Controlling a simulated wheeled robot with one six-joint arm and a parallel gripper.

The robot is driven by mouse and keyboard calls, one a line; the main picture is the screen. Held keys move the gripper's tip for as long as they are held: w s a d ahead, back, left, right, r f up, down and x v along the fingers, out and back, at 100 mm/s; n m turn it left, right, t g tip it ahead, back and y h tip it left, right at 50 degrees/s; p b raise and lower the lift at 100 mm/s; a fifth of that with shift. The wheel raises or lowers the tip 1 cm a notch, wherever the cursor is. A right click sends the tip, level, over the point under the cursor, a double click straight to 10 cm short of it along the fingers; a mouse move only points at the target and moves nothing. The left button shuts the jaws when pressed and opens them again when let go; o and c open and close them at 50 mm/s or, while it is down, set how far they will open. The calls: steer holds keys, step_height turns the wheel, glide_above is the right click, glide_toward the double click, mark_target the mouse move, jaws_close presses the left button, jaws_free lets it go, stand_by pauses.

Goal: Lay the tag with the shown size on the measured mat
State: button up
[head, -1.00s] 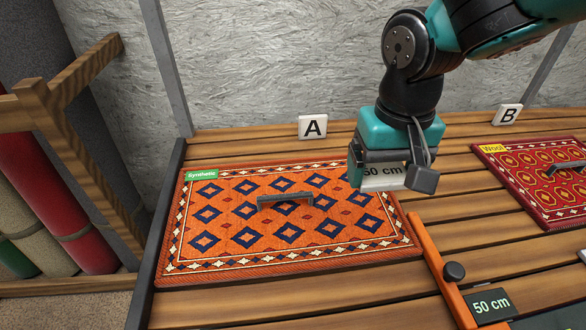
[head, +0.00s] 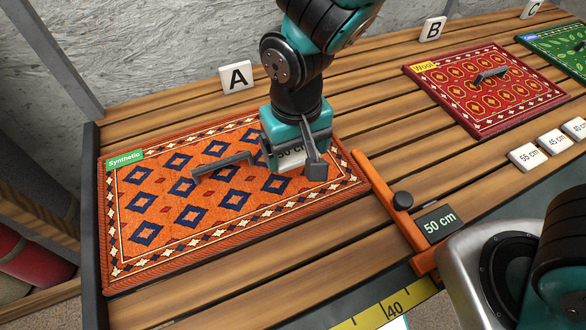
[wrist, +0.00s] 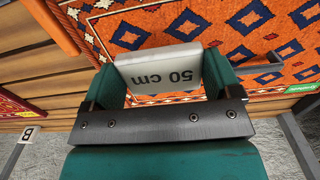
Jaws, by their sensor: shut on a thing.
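My gripper (head: 291,158) is shut on a white tag (wrist: 158,70) that reads "50 cm". In the head view the gripper largely hides the tag. The orange patterned mat (head: 230,210) labelled "Synthetic" lies on the slatted table under sign A, and my gripper is over its right part. I cannot tell whether the tag touches the mat. The mat has a dark handle (head: 222,167), left of my gripper.
A red mat (head: 488,90) labelled "Wool" lies at the back right near sign B (head: 431,29), with a green mat (head: 560,45) beyond. Loose tags, including 55 cm (head: 526,157) and 45 cm (head: 554,141), lie in front of it. A yellow ruler (head: 390,303) runs along the front edge.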

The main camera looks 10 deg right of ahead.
mark_target(295, 181)
steer(key=shift+f, duration=3.45)
steer(key=shift+f, duration=0.2)
steer(key=o, duration=0.7)
steer(key=shift+o, duration=0.2)
step_height(295, 181, up, 12)
steer(key=shift+f, duration=0.1)
steer(key=shift+d+r, duration=0.15)
steer(key=shift+r, duration=0.4)
steer(key=s+d+r+n+y, duration=0.4)
steer(key=s+d+r, duration=0.5)
steer(key=shift+s+d+r, duration=0.15)
steer(key=shift+s+r, duration=0.05)
steer(key=shift+s, duration=0.2)
